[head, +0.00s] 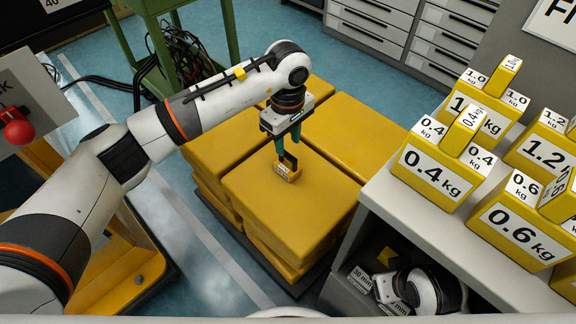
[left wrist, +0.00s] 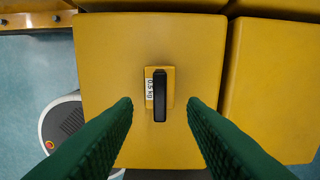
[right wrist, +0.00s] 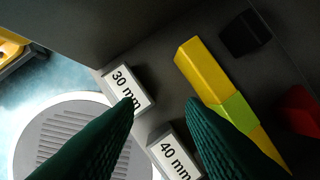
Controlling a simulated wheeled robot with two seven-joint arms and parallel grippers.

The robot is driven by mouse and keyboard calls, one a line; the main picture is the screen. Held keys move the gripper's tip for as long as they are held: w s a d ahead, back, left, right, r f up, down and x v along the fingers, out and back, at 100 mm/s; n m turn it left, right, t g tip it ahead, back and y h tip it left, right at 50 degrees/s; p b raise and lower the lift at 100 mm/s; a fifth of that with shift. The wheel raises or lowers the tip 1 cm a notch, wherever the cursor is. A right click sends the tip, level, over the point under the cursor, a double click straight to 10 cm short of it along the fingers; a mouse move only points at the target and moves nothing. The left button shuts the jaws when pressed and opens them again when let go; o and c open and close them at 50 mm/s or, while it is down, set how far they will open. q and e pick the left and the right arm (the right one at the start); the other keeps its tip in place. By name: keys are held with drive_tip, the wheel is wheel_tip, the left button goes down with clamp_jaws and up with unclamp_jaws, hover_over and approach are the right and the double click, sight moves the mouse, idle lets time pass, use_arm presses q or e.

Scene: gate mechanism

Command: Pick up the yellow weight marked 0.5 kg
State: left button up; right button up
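The small yellow weight (left wrist: 171,84) has a white label reading 0.5 kg and a raised black handle (left wrist: 160,95). In the head view the weight (head: 283,173) sits on top of a large yellow block. My left gripper (head: 290,150) points down just above it. In the left wrist view the green fingers of the left gripper (left wrist: 160,103) are apart, one to each side of the handle, with nothing between them gripped. My right gripper (right wrist: 164,102) is open and empty, with its fingers apart over a dark shelf space.
Large yellow blocks (head: 293,215) stand together on the floor. A grey bench (head: 385,205) at right carries yellow weights such as the 0.4 kg one (head: 432,180). In the right wrist view, labels 30 mm (right wrist: 127,88) and 40 mm (right wrist: 172,158) lie near a yellow-green piece (right wrist: 207,75).

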sight(288, 154)
use_arm(q)
wheel_tip(288, 154, down, 6)
drive_tip(key=shift+r+b, duration=0.1)
drive_tip(key=shift+b, duration=0.35)
drive_tip(key=shift+r, duration=0.1)
clamp_jaws()
